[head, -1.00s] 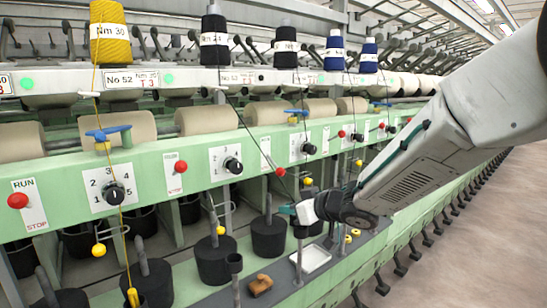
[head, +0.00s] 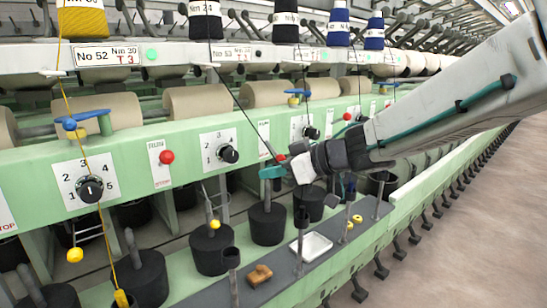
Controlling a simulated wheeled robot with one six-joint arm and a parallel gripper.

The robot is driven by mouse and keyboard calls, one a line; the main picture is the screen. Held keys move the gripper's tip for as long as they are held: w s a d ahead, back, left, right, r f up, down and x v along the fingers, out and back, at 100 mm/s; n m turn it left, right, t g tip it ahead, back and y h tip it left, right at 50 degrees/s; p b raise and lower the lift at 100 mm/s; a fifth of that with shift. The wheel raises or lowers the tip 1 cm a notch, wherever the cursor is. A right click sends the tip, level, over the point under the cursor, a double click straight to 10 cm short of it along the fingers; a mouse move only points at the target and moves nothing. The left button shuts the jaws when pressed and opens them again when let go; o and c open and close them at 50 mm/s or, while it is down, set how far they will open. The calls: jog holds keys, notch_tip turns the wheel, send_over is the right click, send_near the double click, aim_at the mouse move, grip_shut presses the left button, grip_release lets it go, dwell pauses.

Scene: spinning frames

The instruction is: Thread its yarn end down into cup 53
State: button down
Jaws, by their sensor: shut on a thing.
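My gripper (head: 272,172), with teal fingertips, is at the green machine front, just below a red knob (head: 281,158). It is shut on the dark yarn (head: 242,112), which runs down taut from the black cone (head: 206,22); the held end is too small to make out. A dark cup on a post (head: 231,258) stands lower left of my gripper, and another dark cup (head: 301,217) stands below it. No number shows on the cups, so I cannot tell which is 53. The plate No 53 (head: 217,52) is on the upper rail.
Dark weighted cans (head: 267,222) stand behind the posts. A yellow yarn (head: 106,240) hangs at the left. Clear floor (head: 460,210) is at the right.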

notch_tip(320, 180, down, 6)
jog(key=w+a+f, duration=0.2)
jog(key=w+a, duration=0.3)
jog(key=w, duration=0.1)
jog(key=shift+s+a, duration=0.8)
jog(key=shift+a, duration=0.3)
jog(key=shift+s+a, duration=0.8)
jog(key=shift+a, duration=0.25)
